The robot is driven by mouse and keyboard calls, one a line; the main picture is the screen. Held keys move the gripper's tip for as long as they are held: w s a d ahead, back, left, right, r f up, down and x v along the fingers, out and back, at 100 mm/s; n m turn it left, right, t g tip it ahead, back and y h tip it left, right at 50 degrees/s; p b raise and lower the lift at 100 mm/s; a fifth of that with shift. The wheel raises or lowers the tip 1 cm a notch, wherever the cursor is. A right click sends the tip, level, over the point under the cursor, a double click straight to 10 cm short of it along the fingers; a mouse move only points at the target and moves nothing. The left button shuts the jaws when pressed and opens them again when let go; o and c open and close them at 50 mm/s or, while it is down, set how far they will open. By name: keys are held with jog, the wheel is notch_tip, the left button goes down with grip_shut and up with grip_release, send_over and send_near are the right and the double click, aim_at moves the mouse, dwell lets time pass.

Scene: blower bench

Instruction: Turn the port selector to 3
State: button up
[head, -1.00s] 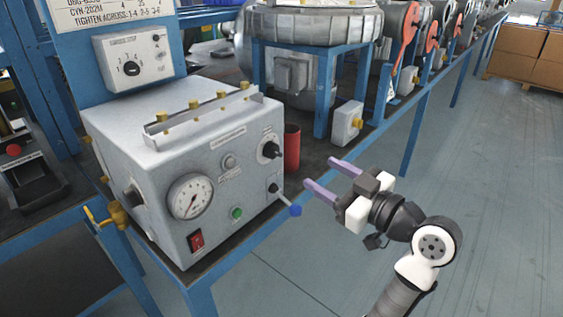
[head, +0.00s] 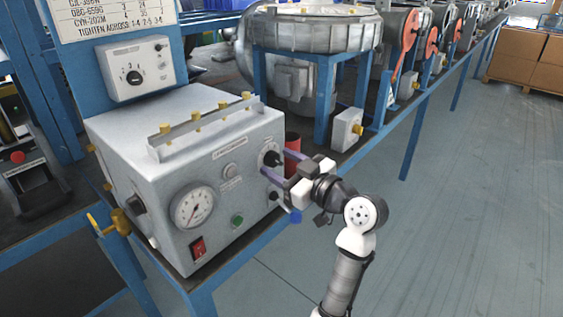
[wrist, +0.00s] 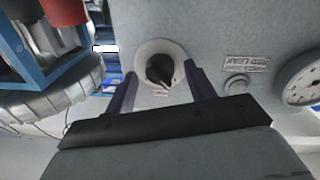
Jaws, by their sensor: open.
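A black knob on a pale round plate, apparently the port selector (head: 272,157), is on the upper right of the grey box's (head: 180,150) front. In the wrist view, the knob (wrist: 160,70) sits between my two purple fingers, its narrow end toward the lower right. No port numbers are legible. My gripper (head: 275,160) is open, with its fingertips close to the box front on either side of the knob. The wrist view shows a gap on both sides of the knob, and I cannot tell if the tips touch the panel.
A pressure gauge (head: 192,205), red switch (head: 198,247) and green button (head: 237,220) are on the same front. A red cylinder (head: 292,141) stands behind. A separate dial panel (head: 135,72) is above the box.

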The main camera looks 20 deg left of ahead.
jog(key=shift+a, duration=0.15)
jog(key=shift+c, duration=0.2)
jog(key=c, duration=0.9)
